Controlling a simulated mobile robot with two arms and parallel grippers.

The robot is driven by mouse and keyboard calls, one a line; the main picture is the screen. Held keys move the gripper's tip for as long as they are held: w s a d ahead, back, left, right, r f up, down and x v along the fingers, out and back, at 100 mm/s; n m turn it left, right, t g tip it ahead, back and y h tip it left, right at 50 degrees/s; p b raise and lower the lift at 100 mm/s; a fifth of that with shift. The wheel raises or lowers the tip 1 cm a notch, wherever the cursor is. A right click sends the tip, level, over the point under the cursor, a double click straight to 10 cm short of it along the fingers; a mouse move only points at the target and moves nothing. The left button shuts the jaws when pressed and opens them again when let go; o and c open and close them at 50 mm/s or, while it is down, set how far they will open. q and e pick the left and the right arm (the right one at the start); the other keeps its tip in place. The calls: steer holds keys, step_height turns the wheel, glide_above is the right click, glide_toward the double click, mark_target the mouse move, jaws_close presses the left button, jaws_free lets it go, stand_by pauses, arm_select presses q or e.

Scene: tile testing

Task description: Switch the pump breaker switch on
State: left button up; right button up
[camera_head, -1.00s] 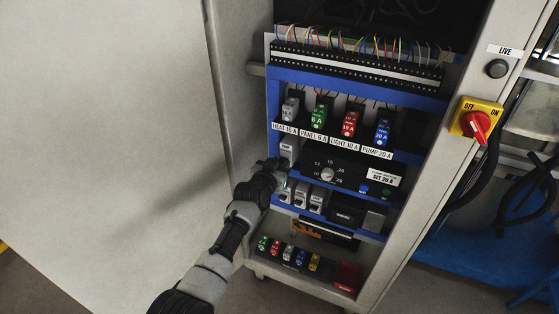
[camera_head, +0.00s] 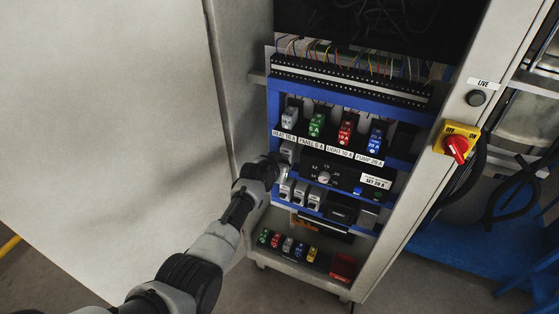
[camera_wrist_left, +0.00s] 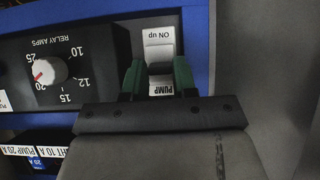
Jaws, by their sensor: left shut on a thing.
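The pump breaker switch (camera_wrist_left: 160,52) is a pale switch marked "ON up", with a "PUMP" label, on the cabinet's blue panel; the wrist picture shows it upside down. My left gripper (camera_wrist_left: 159,80) has its green fingers on either side of the switch and is shut on it. The lever between the fingers is largely hidden, so its position is unclear. In the head view, the switch (camera_head: 288,149) is partly covered by my left gripper (camera_head: 280,163). My right gripper is not in view.
The relay dial (camera_wrist_left: 49,71) is beside the switch. Above are coloured breakers, including the blue PUMP 20 A one (camera_head: 376,138). Small grey units (camera_head: 300,193) sit just below. The cabinet's pale side wall (camera_head: 240,90) is close on the left. A red rotary handle (camera_head: 457,148) is on the right post.

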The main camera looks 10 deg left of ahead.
arm_select(q)
steer(key=shift+r+g, duration=0.1)
steer(key=shift+g, duration=0.2)
steer(key=o, duration=0.9)
steer(key=shift+r+p, duration=0.1)
steer(key=shift+p, duration=0.2)
steer(key=p+v, duration=0.2)
steer(key=v, duration=0.8)
steer(key=shift+s+r+p, duration=0.1)
steer(key=shift+s+p, duration=0.3)
